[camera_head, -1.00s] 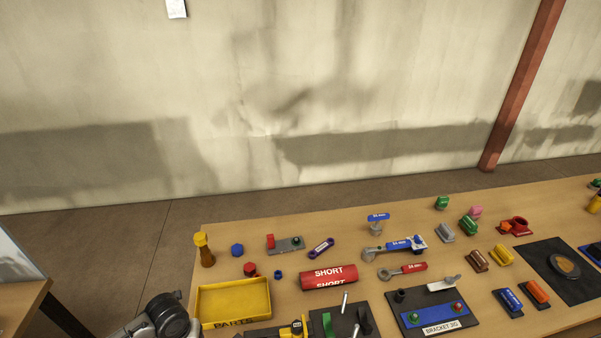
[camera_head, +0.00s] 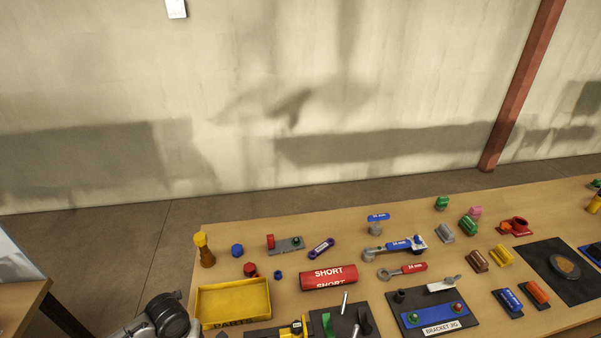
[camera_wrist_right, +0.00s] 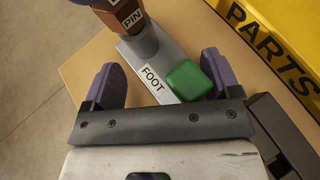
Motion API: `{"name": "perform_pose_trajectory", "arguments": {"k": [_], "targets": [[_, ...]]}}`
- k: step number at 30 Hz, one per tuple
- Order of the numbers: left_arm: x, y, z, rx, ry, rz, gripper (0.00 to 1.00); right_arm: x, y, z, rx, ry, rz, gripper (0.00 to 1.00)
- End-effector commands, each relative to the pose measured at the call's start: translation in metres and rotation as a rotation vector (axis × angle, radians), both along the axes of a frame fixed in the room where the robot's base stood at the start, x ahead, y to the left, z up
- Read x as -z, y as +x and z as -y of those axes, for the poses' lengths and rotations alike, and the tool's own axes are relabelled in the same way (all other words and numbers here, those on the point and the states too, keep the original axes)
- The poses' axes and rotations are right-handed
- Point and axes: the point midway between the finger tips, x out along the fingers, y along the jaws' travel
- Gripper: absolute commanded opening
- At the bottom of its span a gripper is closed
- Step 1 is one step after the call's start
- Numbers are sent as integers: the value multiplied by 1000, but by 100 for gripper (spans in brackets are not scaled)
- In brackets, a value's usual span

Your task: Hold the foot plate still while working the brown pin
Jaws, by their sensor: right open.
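In the right wrist view the foot plate (camera_wrist_right: 151,79) is a grey bar labelled FOOT with a green block (camera_wrist_right: 188,82) on it. The brown pin (camera_wrist_right: 128,18), labelled PIN, stands at its far end. My right gripper (camera_wrist_right: 161,62) is open, its two purple fingers on either side of the plate with gaps showing. A dark purple piece (camera_wrist_right: 80,2) at the top edge beside the pin may be a fingertip of my left gripper; its state is hidden. Neither plate nor pin can be made out in the head view.
The yellow PARTS tray (camera_head: 200,311) stands close beside the foot plate; its wall (camera_wrist_right: 270,45) fills the upper right of the wrist view. A brown bottle-shaped piece with a yellow top (camera_head: 204,250), a red SHORT cylinder (camera_head: 328,277) and a bracket jig (camera_head: 470,322) share the bench.

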Motion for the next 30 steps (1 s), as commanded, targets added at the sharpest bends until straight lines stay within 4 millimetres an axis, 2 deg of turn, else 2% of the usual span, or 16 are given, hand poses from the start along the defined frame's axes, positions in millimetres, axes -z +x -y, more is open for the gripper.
{"name": "perform_pose_trajectory", "arguments": {"k": [8, 30], "targets": [[0, 0, 0, 0, 0, 0, 64, 1, -1, 0, -1, 0, 0, 82], [0, 0, 0, 0, 0, 0, 64, 0, 0, 0, -1, 0, 0, 11]]}}
